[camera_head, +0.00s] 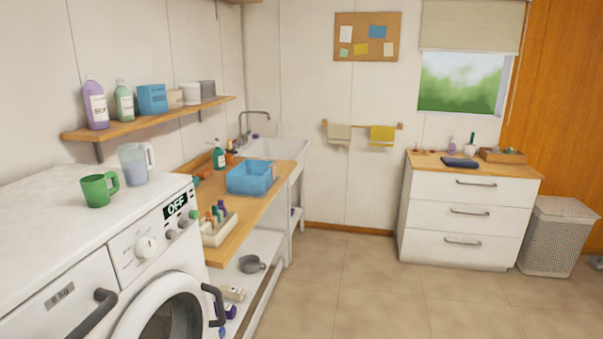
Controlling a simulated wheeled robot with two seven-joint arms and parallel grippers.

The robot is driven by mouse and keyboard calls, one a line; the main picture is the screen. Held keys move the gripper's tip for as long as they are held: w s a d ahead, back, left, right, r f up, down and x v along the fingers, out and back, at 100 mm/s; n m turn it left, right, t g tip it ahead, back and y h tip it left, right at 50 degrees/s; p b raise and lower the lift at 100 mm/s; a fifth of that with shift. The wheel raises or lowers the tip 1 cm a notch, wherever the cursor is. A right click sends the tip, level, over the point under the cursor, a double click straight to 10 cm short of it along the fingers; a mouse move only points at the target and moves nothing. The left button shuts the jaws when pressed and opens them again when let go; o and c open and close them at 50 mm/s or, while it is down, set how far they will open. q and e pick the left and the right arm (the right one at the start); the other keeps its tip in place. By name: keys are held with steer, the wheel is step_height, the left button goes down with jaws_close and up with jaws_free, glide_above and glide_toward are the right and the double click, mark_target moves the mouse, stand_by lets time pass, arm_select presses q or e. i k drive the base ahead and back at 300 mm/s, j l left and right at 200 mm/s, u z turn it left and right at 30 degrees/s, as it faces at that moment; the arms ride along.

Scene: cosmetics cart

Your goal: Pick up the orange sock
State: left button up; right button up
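I see no orange sock in the head view. Neither of my grippers is in view. The white washing machine (60,215) fills the lower left. Its round door (172,315) looks shut, its display reads OFF, and the inside is too dark to make out. A lidded wicker hamper (552,240) stands at the right, and its contents are hidden.
A green mug (98,190) and a clear jug (135,164) stand on the machine. A blue basket (250,178) sits on the wooden counter (240,215). A white drawer cabinet (465,213) stands at the back right. The tiled floor (375,285) is clear.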

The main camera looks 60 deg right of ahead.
mark_target(274, 165)
steer(key=z, duration=1.65)
steer(key=u, duration=2.65)
steer(key=z, duration=2.65)
steer(key=i+l, duration=0.15)
steer(key=i, duration=0.3)
steer(key=i+l, duration=0.15)
steer(key=i, duration=0.25)
